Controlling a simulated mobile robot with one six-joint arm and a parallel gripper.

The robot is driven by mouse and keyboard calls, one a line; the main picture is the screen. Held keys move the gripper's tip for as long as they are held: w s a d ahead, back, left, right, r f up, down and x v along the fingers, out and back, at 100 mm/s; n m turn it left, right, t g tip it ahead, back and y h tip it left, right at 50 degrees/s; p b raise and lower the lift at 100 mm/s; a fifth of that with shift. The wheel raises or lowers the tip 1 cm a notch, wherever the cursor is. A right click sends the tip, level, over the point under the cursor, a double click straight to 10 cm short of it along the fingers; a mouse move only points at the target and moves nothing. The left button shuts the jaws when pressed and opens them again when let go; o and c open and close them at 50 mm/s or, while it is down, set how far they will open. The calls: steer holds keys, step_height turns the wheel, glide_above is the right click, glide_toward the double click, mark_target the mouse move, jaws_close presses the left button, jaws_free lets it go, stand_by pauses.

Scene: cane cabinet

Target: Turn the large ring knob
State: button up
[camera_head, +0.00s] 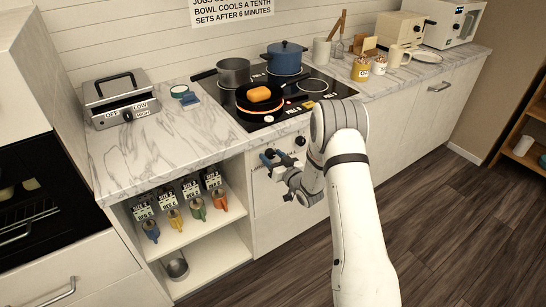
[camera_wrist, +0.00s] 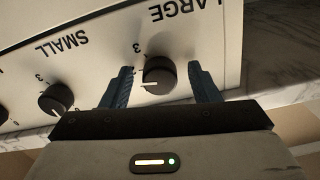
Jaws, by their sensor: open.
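The large ring knob (camera_wrist: 160,74) is a round dark knob on a white panel, under the upside-down word LARGE in the wrist view. A white mark on it points to the left in that view. My gripper (camera_wrist: 162,70) is open, with one blue finger on each side of the knob. A narrow gap shows beside each finger, and no firm contact is visible. In the head view my gripper (camera_head: 272,160) is at the cabinet front below the cooktop and seems to cover this knob.
The small ring knob (camera_wrist: 56,99) sits to the left in the wrist view. A black pan (camera_head: 262,106) with an orange item, a grey pot (camera_head: 233,71) and a blue pot (camera_head: 284,57) stand on the cooktop (camera_head: 335,88). An open shelf (camera_head: 215,262) with mugs is at lower left.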

steer(key=shift+c, duration=0.2)
steer(key=c, duration=0.9)
